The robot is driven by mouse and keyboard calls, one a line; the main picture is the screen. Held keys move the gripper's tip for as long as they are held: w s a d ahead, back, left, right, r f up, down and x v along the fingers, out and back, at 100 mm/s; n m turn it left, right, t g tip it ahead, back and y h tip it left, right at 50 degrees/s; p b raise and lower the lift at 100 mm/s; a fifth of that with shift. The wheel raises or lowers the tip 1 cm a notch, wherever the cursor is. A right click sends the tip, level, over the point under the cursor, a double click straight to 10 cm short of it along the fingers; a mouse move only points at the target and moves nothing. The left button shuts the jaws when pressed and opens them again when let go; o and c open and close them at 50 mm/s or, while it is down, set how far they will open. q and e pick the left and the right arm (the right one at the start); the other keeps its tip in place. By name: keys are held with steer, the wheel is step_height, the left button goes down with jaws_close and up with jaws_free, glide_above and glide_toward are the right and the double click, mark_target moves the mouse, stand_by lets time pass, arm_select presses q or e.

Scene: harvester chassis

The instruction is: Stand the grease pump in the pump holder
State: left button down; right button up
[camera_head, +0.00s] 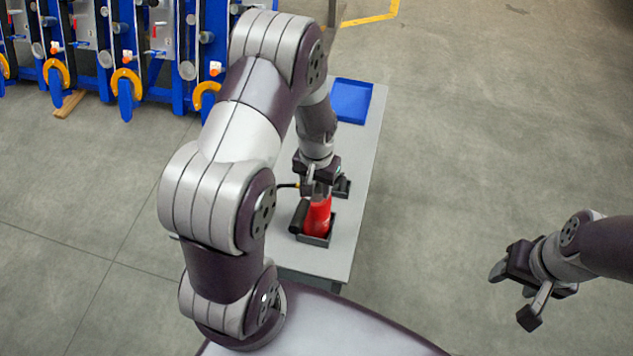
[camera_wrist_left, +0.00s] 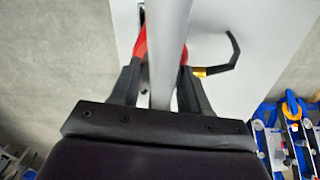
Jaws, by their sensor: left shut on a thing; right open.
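The red grease pump (camera_head: 318,215) stands roughly upright, its lower end within the dark pump holder (camera_head: 327,240) on the grey table. Whether it sits fully on the holder's floor cannot be told. My left gripper (camera_head: 318,187) is above it and shut on its upper part. In the left wrist view the two fingers (camera_wrist_left: 158,85) are on either side of a grey rod, with red parts of the pump (camera_wrist_left: 141,45) beyond and a black bent hose with a brass fitting (camera_wrist_left: 199,71) to the right. My right gripper (camera_head: 512,292) is open and empty, off to the right over the floor.
The grey table (camera_head: 357,185) is narrow, with a blue tray (camera_head: 351,101) at its far end. The floor right of the table is clear. My left arm hides the table's left side.

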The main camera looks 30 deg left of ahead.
arm_select(q)
steer(key=shift+c, duration=2.3)
jaws_free()
steer(key=shift+s+f, duration=0.1)
steer(key=shift+f, duration=0.05)
steer(key=shift+r, duration=0.2)
step_height(320, 180, up, 11)
steer(key=b, duration=0.2)
steer(key=shift+r+b, duration=0.15)
steer(key=shift+b, duration=0.15)
steer(key=shift+r, duration=0.6)
